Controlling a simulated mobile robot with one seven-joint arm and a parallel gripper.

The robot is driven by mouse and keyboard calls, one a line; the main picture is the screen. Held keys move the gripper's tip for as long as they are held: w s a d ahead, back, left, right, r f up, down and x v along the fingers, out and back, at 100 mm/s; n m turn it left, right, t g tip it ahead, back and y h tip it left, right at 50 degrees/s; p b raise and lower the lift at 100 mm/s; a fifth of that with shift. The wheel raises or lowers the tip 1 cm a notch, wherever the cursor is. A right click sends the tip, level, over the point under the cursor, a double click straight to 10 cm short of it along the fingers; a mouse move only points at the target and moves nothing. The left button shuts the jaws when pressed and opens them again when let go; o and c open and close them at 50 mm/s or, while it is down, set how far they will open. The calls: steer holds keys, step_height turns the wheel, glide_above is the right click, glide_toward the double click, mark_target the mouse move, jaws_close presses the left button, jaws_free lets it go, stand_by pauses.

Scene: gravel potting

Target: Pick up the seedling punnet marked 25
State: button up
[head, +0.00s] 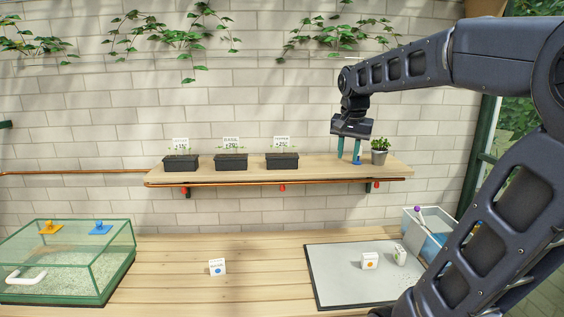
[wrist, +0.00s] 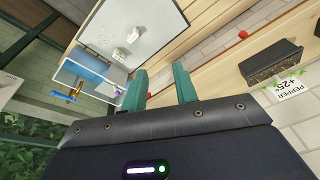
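The black seedling punnet marked 25 (head: 283,163) stands upright on the wooden shelf, rightmost of the three punnets, with a white pepper label above it. In the wrist view the same punnet (wrist: 272,62) is at the right, dark soil showing, with its label reading PEPPER +25. My gripper (head: 348,152) is over the right part of the shelf, to the right of this punnet and apart from it, close to the small potted plant. Its two teal fingers (wrist: 161,92) are spread with nothing between them.
The basil punnet (head: 231,162) and another punnet (head: 181,163) stand further left on the shelf (head: 320,172). A small potted plant (head: 379,155) is just right of my fingers. Below are a glass tank (head: 110,275), a grey mat (head: 335,285) with white blocks and a bin (head: 425,225).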

steer(key=w+a+r+m, duration=0.3)
steer(key=w+r, duration=0.1)
steer(key=w, duration=0.4)
steer(key=m+g+h, duration=0.3)
steer(key=m, duration=0.6)
glide_toward(283, 144)
steer(key=shift+d+r, duration=0.2)
steer(key=shift+r, duration=0.2)
steer(key=shift+a+f+m, duration=0.1)
steer(key=shift+f+m, duration=0.05)
steer(key=shift+m, duration=0.15)
steer(key=shift+a+x, duration=0.1)
steer(key=shift+x, duration=2.55)
steer(key=shift+a+x, duration=0.15)
steer(key=shift+x, duration=2.5)
steer(key=shift+w, duration=0.1)
jaws_close()
